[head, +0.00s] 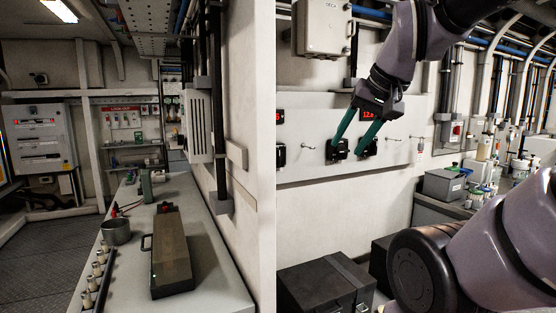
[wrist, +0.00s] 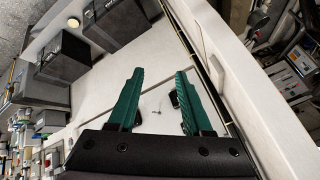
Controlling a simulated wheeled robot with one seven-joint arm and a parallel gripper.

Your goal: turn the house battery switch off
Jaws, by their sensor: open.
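Black switches sit on a pale wall panel (head: 400,150) in the head view. One switch (head: 337,150) is by the tip of my left green finger, and another (head: 368,147) is by the tip of my right finger. A third black switch (head: 281,155) is at the panel's left end. No label shows which one is the house battery switch. My gripper (head: 350,144) is open and empty, its fingers spread and slanting down toward the panel. Contact cannot be told. In the wrist view my gripper (wrist: 160,72) has a small black part (wrist: 174,98) beside its right finger.
A red display (head: 369,114) is above the switches. Black boxes (head: 326,288) stand below the panel. A counter with a grey bin (head: 443,186) and bottles is at right. A wall edge (head: 263,160) separates the left bench (head: 215,255) from this area.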

